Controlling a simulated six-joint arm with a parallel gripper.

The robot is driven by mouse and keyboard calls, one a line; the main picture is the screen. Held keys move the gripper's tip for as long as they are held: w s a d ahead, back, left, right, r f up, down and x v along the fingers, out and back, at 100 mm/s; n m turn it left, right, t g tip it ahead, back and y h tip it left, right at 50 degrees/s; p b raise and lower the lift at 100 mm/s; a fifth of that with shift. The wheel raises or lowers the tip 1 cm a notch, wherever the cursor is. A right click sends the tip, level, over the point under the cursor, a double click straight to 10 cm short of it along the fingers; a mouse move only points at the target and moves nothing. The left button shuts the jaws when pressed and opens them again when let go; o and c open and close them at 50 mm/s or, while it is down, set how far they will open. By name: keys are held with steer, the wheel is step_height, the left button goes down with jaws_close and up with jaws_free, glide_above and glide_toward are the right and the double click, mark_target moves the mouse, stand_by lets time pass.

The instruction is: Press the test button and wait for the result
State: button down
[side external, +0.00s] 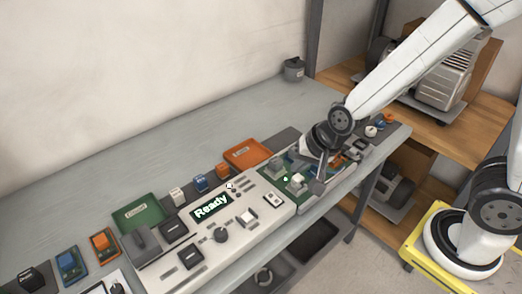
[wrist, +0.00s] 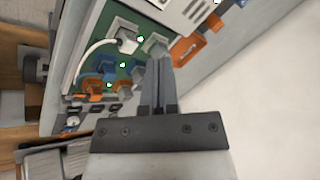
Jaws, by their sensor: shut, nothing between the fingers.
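A pale test console (side external: 235,228) stands on the bench, with a lit display (side external: 211,206) reading "Ready" in green. Its face carries a dark round knob (side external: 221,235), dark square keys and a white button in a frame (side external: 272,199). I cannot read which one is the test button. My gripper (side external: 318,186) is over the green board right of the console, apart from these controls. In the wrist view its fingers (wrist: 160,70) are together and empty, in front of a grey connector (wrist: 155,43). Whether they touch it, I cannot tell.
The green board (wrist: 122,70) holds white, blue and orange connectors, a white cable (wrist: 92,48) and small green lights. An orange tray (side external: 247,152) and a green tray (side external: 140,213) lie behind the console. A compressor (side external: 445,80) sits on wooden shelving.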

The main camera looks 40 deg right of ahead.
mark_target(250, 217)
steer(key=w+a+m+t, duration=0.3)
steer(key=a+m, duration=0.8)
steer(key=m, duration=0.5)
steer(key=shift+w+a+t+y, duration=0.3)
steer(key=shift+t, duration=0.2)
steer(key=shift+f, duration=0.15)
steer(key=shift+f, duration=4.25)
steer(key=shift+f, duration=0.9)
steer(key=shift+r, duration=0.85)
